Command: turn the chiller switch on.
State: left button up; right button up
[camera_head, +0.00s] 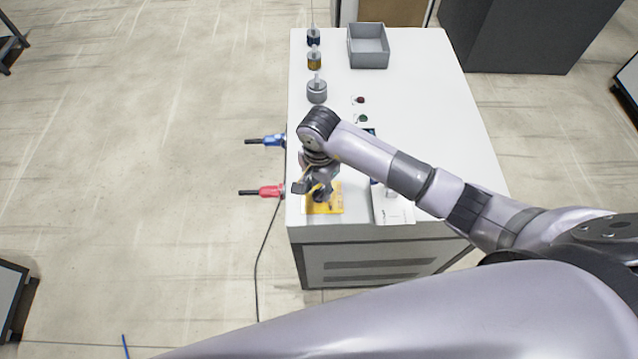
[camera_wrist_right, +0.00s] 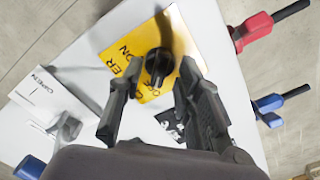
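The switch is a black rotary knob (camera_wrist_right: 160,64) on a yellow plate (camera_wrist_right: 122,52). The plate's print reads "ON", "OFF" and a word ending in "ER", partly cut off. In the head view the yellow plate (camera_head: 335,206) lies near the front left corner of the white cabinet top. My right gripper (camera_head: 319,192) is directly above it and hides much of the knob. In the right wrist view my right gripper (camera_wrist_right: 162,74) is open, one finger on each side of the knob. I cannot tell whether either finger touches it. My left gripper is not in view.
A red handle (camera_head: 270,191) and a blue handle (camera_head: 272,141) stick out from the cabinet's left side. A white labelled plate (camera_head: 392,212) is right of the yellow one. Farther back are small cylinders (camera_head: 316,92), coloured buttons (camera_head: 360,100) and a grey bin (camera_head: 369,58).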

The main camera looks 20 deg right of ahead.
jog(key=shift+f, duration=0.25)
jog(key=shift+c, duration=0.6)
grip_shut()
